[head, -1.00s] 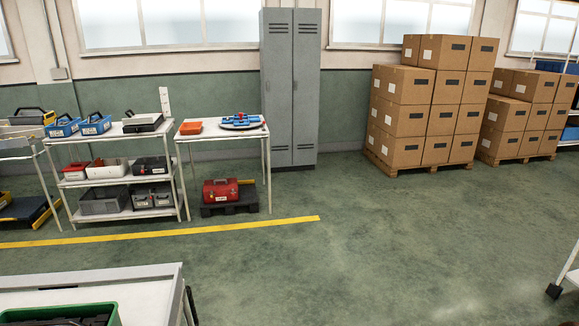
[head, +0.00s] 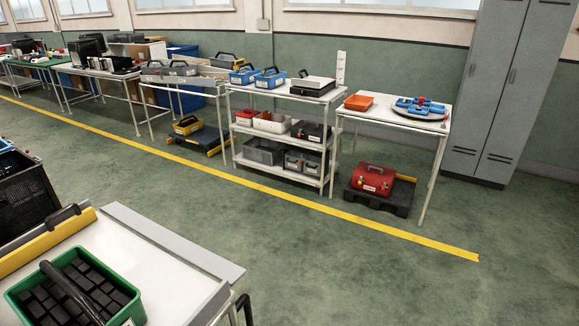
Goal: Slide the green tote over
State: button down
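The green tote (head: 128,312) stands at the bottom left of the head view, on a white-topped table (head: 160,262). It holds several dark blocks, and a black handle crosses over it. Its lower edge is cut off by the frame. My gripper is not in view.
A black crate (head: 22,196) and a yellow bar (head: 45,241) lie beyond the tote. A grey strip (head: 172,243) runs along the table's far edge. Open green floor (head: 330,260) lies to the right, crossed by a yellow line (head: 440,245). Shelves and worktables line the wall.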

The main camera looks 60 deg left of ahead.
aim_at(75, 288)
jog(key=u, duration=2.15)
jog(key=i, duration=1.45)
jog(key=u, duration=2.05)
jog(key=i, duration=0.25)
jog(key=u, duration=1.4)
